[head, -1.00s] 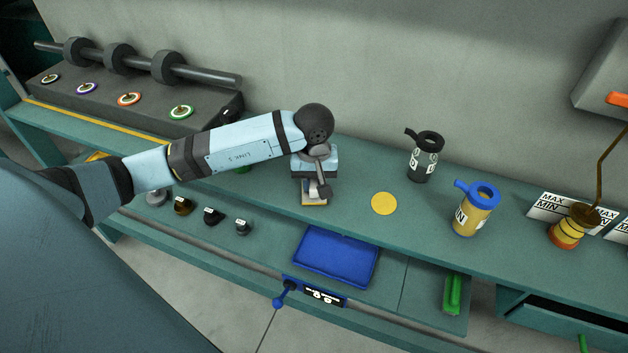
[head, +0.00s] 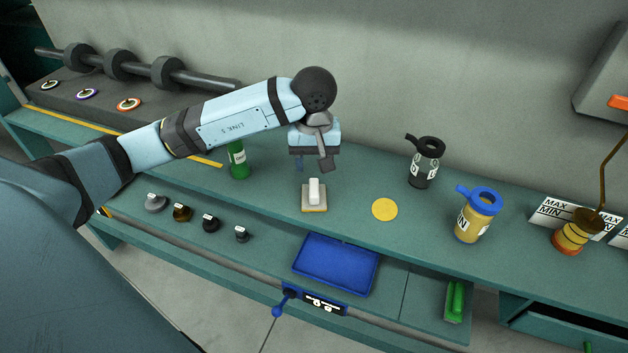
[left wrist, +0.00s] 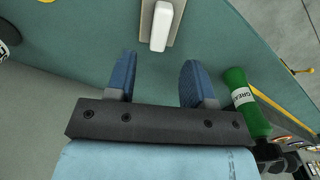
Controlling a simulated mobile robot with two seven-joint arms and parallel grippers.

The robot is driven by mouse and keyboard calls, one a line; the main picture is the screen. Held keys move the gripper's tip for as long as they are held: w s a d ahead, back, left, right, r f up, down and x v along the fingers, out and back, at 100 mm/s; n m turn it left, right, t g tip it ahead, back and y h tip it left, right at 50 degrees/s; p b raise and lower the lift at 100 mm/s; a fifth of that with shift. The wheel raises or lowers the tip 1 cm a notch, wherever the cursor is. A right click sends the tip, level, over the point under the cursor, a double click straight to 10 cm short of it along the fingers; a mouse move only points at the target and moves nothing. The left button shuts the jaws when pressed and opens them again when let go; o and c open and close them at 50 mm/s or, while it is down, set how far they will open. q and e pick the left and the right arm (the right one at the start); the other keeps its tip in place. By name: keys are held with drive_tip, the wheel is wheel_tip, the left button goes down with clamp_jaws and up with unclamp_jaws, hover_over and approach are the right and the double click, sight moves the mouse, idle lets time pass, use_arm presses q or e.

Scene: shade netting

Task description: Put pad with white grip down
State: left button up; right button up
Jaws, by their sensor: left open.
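The pad (head: 314,208) lies flat on the green bench top, with its white grip (head: 314,190) standing up from it. The pad has a yellowish lower edge. In the left wrist view the white grip (left wrist: 161,26) is at the top, beyond the fingertips. My left gripper (head: 313,166) is above and behind the pad, apart from it. Its two blue fingers (left wrist: 155,75) are spread with nothing between them. My right gripper does not show in either view.
A green bottle (head: 239,160) stands left of the pad. A yellow disc (head: 384,209) lies to its right, with a black-topped jar (head: 424,162) and a blue-topped jar (head: 478,215) beyond. A blue tray (head: 336,264) sits in front, lower down. Several small knobs (head: 182,212) line the lower left.

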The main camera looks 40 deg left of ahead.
sight(314, 187)
use_arm(q)
wheel_tip(314, 187, up, 4)
drive_tip(key=shift+r, duration=0.1)
idle(0.5)
